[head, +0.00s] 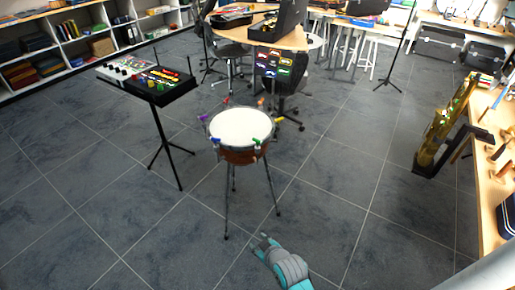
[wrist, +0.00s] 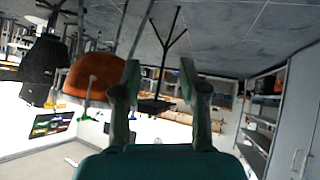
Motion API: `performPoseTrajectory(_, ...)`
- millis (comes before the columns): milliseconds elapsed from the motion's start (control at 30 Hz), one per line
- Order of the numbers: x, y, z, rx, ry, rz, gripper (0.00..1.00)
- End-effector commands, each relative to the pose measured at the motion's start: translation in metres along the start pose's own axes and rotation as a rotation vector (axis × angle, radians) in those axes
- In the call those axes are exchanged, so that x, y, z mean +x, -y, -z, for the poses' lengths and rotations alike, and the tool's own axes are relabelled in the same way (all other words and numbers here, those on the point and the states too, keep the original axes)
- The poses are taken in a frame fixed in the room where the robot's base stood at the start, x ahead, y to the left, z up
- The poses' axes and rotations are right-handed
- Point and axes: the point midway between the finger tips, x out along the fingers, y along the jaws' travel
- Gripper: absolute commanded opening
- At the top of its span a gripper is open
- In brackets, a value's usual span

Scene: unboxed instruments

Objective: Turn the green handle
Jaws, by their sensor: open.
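A round drum with a white head and an orange-brown body (head: 238,154) stands on thin legs in the middle of the floor. Small coloured handles sit around its rim. The green handle (head: 257,142) appears at the near right side of the rim. In the upside-down wrist view the drum body (wrist: 92,80) is at the left, with a small green handle (wrist: 86,118) at its rim. My gripper (head: 264,240) is low in front of the drum, apart from it. In the wrist view its two fingers (wrist: 160,84) are spread and empty.
A control box on a tripod stand (head: 150,82) is left of the drum. A brass instrument on a dark stand (head: 440,130) and a wooden bench (head: 496,150) are at the right. Tables and chairs are behind. The floor (head: 335,190) right of the drum is clear.

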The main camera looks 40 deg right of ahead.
Motion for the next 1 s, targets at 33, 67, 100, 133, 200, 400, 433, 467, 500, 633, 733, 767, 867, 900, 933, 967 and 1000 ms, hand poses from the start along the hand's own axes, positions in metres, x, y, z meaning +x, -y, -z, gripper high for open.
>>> performPoseTrajectory(33, 0.015, -0.012, 0.016, -0.008, 0.012, 0.0, 0.43)
performPoseTrajectory(67, 0.022, -0.017, 0.023, -0.015, 0.024, 0.003, 0.43)
performPoseTrajectory(100, 0.032, -0.025, 0.032, -0.022, 0.041, 0.006, 0.43)
performPoseTrajectory(133, 0.039, -0.032, 0.039, -0.03, 0.054, 0.01, 0.43)
performPoseTrajectory(200, 0.053, -0.047, 0.057, -0.045, 0.082, 0.019, 0.43)
performPoseTrajectory(400, 0.083, -0.096, 0.114, -0.089, 0.157, 0.049, 0.43)
performPoseTrajectory(433, 0.086, -0.104, 0.123, -0.095, 0.169, 0.054, 0.43)
performPoseTrajectory(467, 0.088, -0.112, 0.133, -0.103, 0.179, 0.06, 0.43)
performPoseTrajectory(500, 0.091, -0.123, 0.145, -0.111, 0.194, 0.067, 0.43)
performPoseTrajectory(633, 0.093, -0.16, 0.187, -0.142, 0.241, 0.094, 0.43)
performPoseTrajectory(733, 0.089, -0.19, 0.219, -0.165, 0.277, 0.117, 0.43)
performPoseTrajectory(767, 0.086, -0.198, 0.228, -0.171, 0.286, 0.124, 0.43)
performPoseTrajectory(867, 0.077, -0.225, 0.257, -0.192, 0.316, 0.147, 0.43)
performPoseTrajectory(900, 0.073, -0.234, 0.267, -0.201, 0.326, 0.155, 0.43)
performPoseTrajectory(933, 0.07, -0.239, 0.273, -0.206, 0.334, 0.162, 0.43)
performPoseTrajectory(967, 0.067, -0.245, 0.279, -0.21, 0.341, 0.167, 0.43)
performPoseTrajectory(1000, 0.063, -0.252, 0.286, -0.216, 0.348, 0.173, 0.43)
